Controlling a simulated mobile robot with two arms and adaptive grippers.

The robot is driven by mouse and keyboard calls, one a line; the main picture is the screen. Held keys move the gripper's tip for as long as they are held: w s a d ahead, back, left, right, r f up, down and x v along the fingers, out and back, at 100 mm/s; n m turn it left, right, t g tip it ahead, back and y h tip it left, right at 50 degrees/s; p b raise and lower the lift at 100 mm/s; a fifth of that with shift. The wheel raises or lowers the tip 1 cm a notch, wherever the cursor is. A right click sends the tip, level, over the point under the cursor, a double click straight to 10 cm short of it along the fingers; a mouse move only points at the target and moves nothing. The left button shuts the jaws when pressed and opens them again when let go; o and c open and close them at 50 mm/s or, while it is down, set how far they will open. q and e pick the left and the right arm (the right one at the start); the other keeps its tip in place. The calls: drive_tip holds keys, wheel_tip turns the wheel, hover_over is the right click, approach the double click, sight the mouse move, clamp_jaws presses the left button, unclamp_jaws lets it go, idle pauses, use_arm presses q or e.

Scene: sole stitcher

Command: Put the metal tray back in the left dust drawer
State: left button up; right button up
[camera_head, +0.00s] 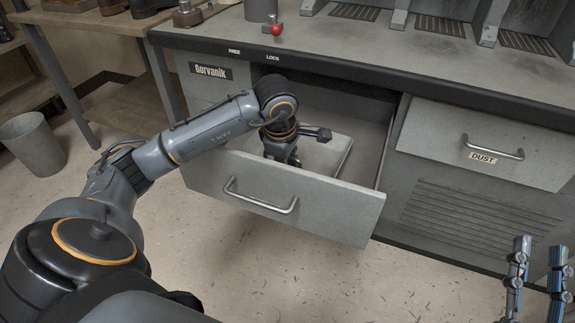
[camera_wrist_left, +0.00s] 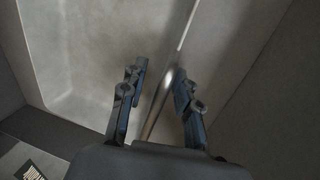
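The left dust drawer (camera_head: 290,205) is pulled open under the Gorvanik bench. The metal tray (camera_head: 325,153), pale grey with a raised rim, sits inside it and is partly hidden by my left arm. My left gripper (camera_head: 285,158) points down into the drawer. In the left wrist view its fingers (camera_wrist_left: 155,95) are apart, with the rim of the tray (camera_wrist_left: 80,55) running between them. I cannot see clear contact on both sides. My right gripper (camera_head: 537,275) is open and empty at the lower right, in front of the cabinet.
The bench top (camera_head: 400,45) overhangs the open drawer and carries a red-knobbed lever (camera_head: 276,29). A bin (camera_head: 33,143) and a wooden table (camera_head: 90,22) stand at the left. The floor in front is free.

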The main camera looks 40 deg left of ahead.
use_arm(q)
drive_tip(key=v, duration=1.2)
idle(0.3)
